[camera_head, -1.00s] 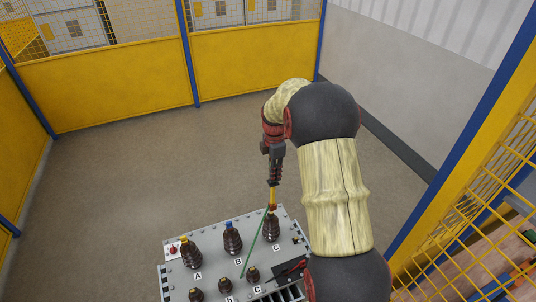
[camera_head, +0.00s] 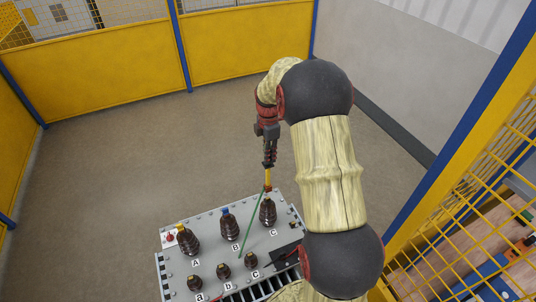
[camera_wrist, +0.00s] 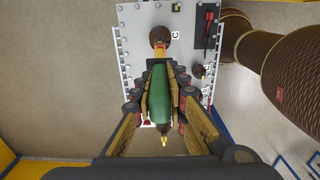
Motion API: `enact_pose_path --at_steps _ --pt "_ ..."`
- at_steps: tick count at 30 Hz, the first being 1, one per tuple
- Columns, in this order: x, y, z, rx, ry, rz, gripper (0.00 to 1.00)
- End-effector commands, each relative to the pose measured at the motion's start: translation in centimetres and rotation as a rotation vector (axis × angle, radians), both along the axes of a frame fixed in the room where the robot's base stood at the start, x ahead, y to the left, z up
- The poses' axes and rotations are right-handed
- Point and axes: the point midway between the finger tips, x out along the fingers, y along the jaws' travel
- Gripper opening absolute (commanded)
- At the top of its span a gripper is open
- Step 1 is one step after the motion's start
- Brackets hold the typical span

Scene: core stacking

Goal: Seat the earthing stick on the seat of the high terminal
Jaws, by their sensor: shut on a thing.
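My gripper (camera_head: 269,158) is shut on the earthing stick and points down above the tall brown terminal marked C (camera_head: 268,212). The yellow-orange stick (camera_head: 268,176) hangs below the jaws, and its lower end is at the top of that terminal. I cannot tell whether it is seated or just above. A green lead (camera_head: 252,222) runs from the stick's lower end down to the grey tank lid. In the wrist view a green grip (camera_wrist: 159,95) lies between the jaws, with the brown terminal (camera_wrist: 160,37) beyond it.
Tall terminals A (camera_head: 188,241), with a yellow cap, and B (camera_head: 228,224), with a blue cap, stand left of C on the grey lid (camera_head: 209,256). Small terminals stand in front. A dark box (camera_head: 287,256) sits at the right. Yellow panels and mesh surround open floor.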

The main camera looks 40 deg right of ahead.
Motion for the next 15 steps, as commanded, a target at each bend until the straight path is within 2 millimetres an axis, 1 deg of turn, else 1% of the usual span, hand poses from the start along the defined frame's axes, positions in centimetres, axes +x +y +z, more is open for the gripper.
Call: enact_pose_path --at_steps 1,9,15 --pt "0.0 0.0 -0.6 0.000 0.000 0.000 0.00" --pt "0.0 0.0 -3.0 0.000 -0.001 0.000 0.00" --pt "0.0 0.0 -4.3 0.000 -0.001 0.000 0.00"
